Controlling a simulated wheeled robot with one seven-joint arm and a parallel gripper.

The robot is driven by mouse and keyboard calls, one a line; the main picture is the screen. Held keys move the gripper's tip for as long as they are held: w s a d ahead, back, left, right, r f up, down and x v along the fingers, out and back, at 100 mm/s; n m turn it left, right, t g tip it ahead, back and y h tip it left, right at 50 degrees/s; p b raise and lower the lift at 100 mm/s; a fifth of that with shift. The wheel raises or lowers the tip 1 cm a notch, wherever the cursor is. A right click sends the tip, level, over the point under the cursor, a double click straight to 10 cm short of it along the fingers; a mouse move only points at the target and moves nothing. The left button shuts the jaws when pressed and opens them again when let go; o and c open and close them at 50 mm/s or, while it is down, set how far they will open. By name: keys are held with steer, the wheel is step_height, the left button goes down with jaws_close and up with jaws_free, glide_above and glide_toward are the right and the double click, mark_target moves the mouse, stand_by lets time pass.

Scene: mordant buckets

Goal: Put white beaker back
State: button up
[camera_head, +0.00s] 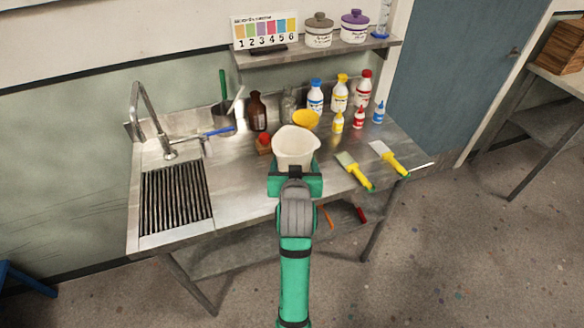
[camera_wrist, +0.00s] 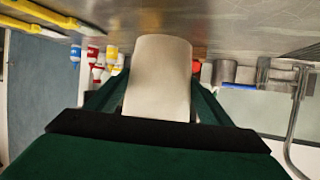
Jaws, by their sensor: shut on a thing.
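The white beaker (camera_head: 296,146) is held in my gripper (camera_head: 295,172) above the steel bench, near the middle of the head view. It has a pouring lip and its open top faces up. In the wrist view the beaker (camera_wrist: 160,75) stands between the two green fingers of my gripper (camera_wrist: 158,105), which are shut on it. My gripper and the beaker hide part of the bench behind them. I cannot tell how high the beaker is above the bench top.
A sink with a black grating (camera_head: 176,199) is at the left. A yellow bowl (camera_head: 305,120), a brown bottle (camera_head: 257,111) and several capped bottles (camera_head: 340,94) stand behind the beaker. A shelf (camera_head: 280,59) holds jars and a colour chart.

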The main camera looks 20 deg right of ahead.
steer(key=f, duration=0.2)
steer(key=w+f, duration=0.1)
steer(key=shift+d, duration=0.3)
steer(key=shift+a+f, duration=0.35)
steer(key=shift+f, duration=0.15)
steer(key=shift+s+d, duration=0.2)
steer(key=shift+d, duration=0.15)
steer(key=shift+f, duration=0.1)
steer(key=o, duration=1.6)
steer(key=shift+a, duration=0.1)
